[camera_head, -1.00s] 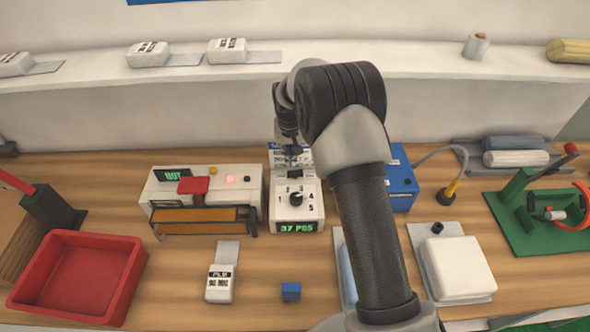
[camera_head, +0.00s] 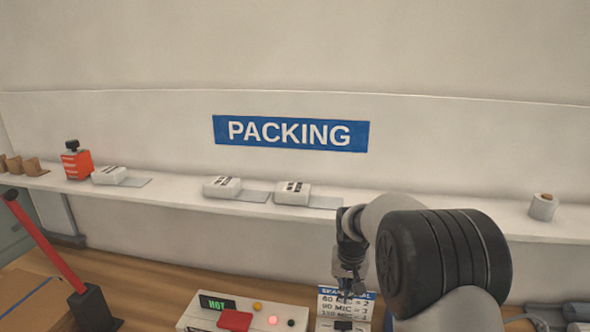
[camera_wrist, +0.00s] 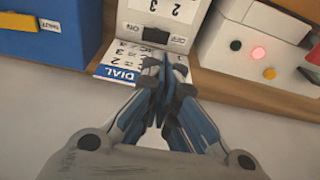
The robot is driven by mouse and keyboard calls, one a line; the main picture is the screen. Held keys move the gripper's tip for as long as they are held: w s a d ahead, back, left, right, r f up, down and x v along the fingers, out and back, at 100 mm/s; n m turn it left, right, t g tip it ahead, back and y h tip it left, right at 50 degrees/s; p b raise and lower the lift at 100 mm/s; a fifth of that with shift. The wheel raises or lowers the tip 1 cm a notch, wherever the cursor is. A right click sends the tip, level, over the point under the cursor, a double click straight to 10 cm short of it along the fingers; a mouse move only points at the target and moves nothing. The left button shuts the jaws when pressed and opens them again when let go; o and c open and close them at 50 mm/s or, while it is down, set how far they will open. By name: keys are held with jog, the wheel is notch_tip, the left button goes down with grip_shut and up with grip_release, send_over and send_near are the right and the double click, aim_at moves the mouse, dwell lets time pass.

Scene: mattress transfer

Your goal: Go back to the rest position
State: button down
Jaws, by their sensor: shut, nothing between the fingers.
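My gripper (camera_wrist: 165,75) is shut and empty in the wrist view, its fingertips in front of the white dial unit (camera_wrist: 165,20) and its blue-headed card (camera_wrist: 118,75). I cannot tell whether the fingertips touch the unit. In the head view my gripper (camera_head: 346,294) points down at the card (camera_head: 345,308), and my arm covers the lower right.
A white sealer (camera_head: 245,315) with a lit HOT display and a red light stands left of the dial unit. A blue box (camera_wrist: 55,30) is on its other side. A shelf (camera_head: 400,222) with white packs (camera_head: 222,187) runs along the wall under a PACKING sign (camera_head: 291,133).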

jog(key=s+r+n+t+b, duration=0.1)
jog(key=s+r+b, duration=0.1)
jog(key=s+r, duration=1.4)
jog(key=s+f, duration=0.2)
jog(key=s, duration=0.8)
jog(key=s+f+n+t+b, duration=0.1)
jog(key=s+f, duration=0.1)
jog(key=s, duration=0.9)
jog(key=shift+s, duration=0.2)
jog(key=c, duration=2.3)
grip_release()
